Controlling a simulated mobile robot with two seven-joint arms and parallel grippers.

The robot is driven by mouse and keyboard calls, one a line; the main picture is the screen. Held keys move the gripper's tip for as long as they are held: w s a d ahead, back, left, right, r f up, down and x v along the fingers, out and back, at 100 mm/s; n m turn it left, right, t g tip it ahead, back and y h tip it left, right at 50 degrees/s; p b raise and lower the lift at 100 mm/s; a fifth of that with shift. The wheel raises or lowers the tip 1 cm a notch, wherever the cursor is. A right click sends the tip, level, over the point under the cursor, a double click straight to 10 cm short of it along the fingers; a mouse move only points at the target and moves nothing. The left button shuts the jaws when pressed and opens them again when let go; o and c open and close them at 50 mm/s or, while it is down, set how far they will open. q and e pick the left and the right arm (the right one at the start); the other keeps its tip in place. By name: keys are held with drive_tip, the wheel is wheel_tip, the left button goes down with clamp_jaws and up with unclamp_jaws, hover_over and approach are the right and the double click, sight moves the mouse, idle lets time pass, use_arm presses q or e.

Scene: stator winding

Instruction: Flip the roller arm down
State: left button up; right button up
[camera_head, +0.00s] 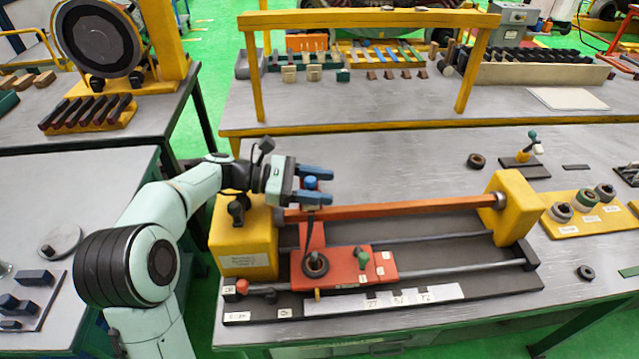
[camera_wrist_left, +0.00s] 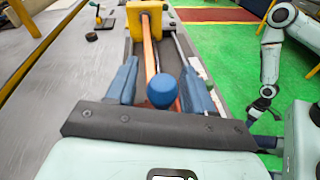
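The roller arm (camera_head: 311,222) is a thin dark lever on the red carriage (camera_head: 345,270). It stands up from the carriage, with a blue knob (camera_head: 311,183) at its top and a dark ring-shaped part (camera_head: 315,264) near its foot. My left gripper (camera_head: 316,184) is open, with its blue fingers on either side of the knob. In the left wrist view the blue knob (camera_wrist_left: 162,91) sits between the fingers, with a visible gap on each side. My right gripper (camera_wrist_left: 263,103) shows small at the right of the wrist view, apart from the machine; its opening is unclear.
An orange bar (camera_head: 390,210) spans the yellow left block (camera_head: 243,240) and yellow right block (camera_head: 512,208), behind the carriage. Rails (camera_head: 470,268) run along the black base. A yellow frame (camera_head: 370,18) stands behind. Table space behind the bar is mostly clear.

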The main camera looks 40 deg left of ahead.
use_arm(q)
drive_tip(key=shift+r, duration=0.1)
wheel_tip(320, 180, up, 20)
drive_tip(key=p, duration=0.4)
use_arm(e)
drive_tip(key=w+r, duration=0.1)
drive_tip(key=r, duration=0.2)
drive_tip(key=w+r, duration=0.1)
drive_tip(key=r, duration=0.1)
drive_tip(key=shift+w, duration=0.35)
